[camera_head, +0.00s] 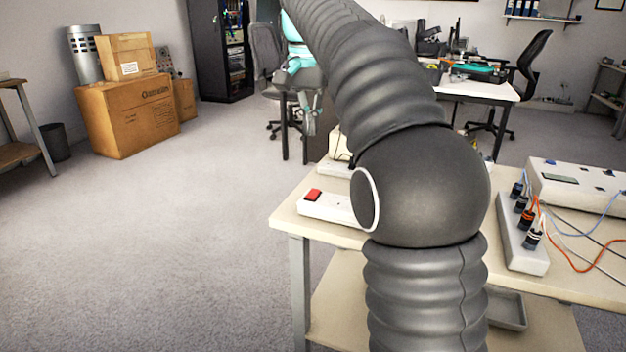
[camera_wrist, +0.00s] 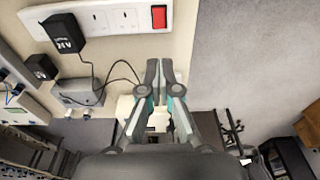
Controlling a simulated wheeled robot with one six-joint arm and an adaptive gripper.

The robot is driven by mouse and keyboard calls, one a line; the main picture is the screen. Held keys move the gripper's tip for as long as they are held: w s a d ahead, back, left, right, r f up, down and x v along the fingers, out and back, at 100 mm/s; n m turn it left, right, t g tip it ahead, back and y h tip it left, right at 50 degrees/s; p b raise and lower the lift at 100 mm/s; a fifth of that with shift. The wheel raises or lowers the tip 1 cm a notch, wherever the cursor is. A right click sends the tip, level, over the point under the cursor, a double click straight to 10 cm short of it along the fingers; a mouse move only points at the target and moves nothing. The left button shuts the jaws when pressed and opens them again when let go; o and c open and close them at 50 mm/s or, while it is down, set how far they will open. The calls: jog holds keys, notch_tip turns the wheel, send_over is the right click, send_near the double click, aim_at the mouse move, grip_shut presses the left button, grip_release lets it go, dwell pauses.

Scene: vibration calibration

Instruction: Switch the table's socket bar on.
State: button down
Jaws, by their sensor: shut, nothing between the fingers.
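The white socket bar (camera_head: 337,209) lies on the near left part of the table, with its right part hidden behind my arm. Its red switch (camera_head: 313,195) is at the left end. In the wrist view the bar (camera_wrist: 92,17) runs along the top, and the red switch (camera_wrist: 159,16) is at its right end. My gripper (camera_wrist: 160,66) is shut and empty, its fingertips appearing just below the switch in that view and apart from it. In the head view my gripper (camera_head: 309,131) hangs above and behind the bar's switch end. Whether the switch is on cannot be told.
A black 24V adapter (camera_wrist: 66,36) is plugged into the bar in the wrist view. Another socket strip (camera_head: 521,245) with plugs and cables and a white box (camera_head: 580,187) are on the table's right. Open floor lies left of the table (camera_head: 289,222).

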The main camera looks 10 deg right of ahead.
aim_at(312, 193)
jog(key=f, duration=0.4)
jog(key=w+f+b, duration=0.1)
jog(key=f, duration=0.4)
jog(key=d+f+b, duration=0.1)
jog(key=f, duration=0.3)
jog(key=shift+w+f, duration=0.15)
jog(key=shift+f, duration=0.1)
jog(key=shift+f, duration=0.1)
jog(key=shift+w+f, duration=0.1)
jog(key=shift+f, duration=0.15)
jog(key=shift+s+a+r, duration=0.2)
jog(key=shift+s+a, duration=0.25)
jog(key=shift+s, duration=0.2)
jog(key=shift+r+p, duration=0.5)
jog(key=shift+r, duration=0.05)
notch_tip(312, 193, up, 13)
jog(key=s+a+p, duration=0.1)
jog(key=shift+s, duration=0.15)
